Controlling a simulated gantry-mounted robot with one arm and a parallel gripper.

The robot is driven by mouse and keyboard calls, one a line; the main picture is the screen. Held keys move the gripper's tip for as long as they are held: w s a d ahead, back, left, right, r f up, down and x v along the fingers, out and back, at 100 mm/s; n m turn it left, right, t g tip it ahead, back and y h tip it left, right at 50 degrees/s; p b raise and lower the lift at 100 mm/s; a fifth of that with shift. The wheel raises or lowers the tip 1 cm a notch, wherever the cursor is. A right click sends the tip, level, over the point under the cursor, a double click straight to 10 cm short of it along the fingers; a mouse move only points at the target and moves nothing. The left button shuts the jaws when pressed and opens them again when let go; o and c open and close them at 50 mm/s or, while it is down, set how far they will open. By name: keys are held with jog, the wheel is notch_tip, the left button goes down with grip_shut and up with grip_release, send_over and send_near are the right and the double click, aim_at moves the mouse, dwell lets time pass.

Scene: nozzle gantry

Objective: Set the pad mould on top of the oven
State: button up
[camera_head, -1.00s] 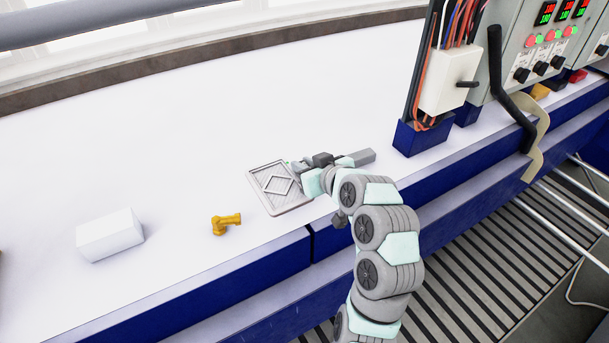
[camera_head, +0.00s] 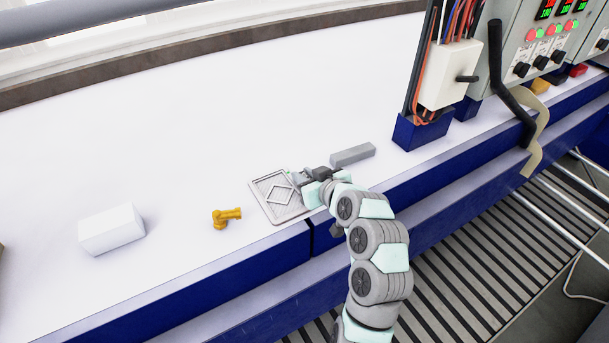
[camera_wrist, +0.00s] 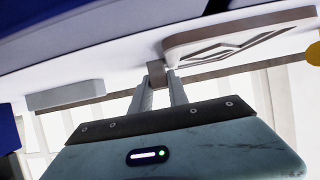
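The pad mould (camera_head: 263,190) appears to be the flat grey plate with a raised diamond, near the bench's front edge. It also shows nearly edge-on at the top of the wrist view (camera_wrist: 185,44). My gripper (camera_head: 302,178) is at its right side. In the wrist view my two fingers (camera_wrist: 158,84) close on a small grey block at the mould's edge, seemingly its grip tab. The head view does not show whether the mould touches the bench. No thing is clearly an oven; a grey cabinet (camera_head: 508,60) with red and green displays stands at the upper right.
A yellow fitting (camera_head: 226,217) and a white block (camera_head: 111,230) lie left of the mould. A grey bar (camera_head: 353,154) lies to its right. A white switch box (camera_head: 447,78) with wires and a black bent handle (camera_head: 502,75) stand further right. The bench behind is clear.

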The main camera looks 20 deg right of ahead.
jog(key=o, duration=0.4)
jog(key=shift+c, duration=0.2)
jog(key=shift+r+p, duration=0.5)
jog(key=shift+p, duration=0.05)
jog(key=b+v, duration=0.3)
jog(key=v, duration=0.8)
jog(key=shift+s, duration=0.4)
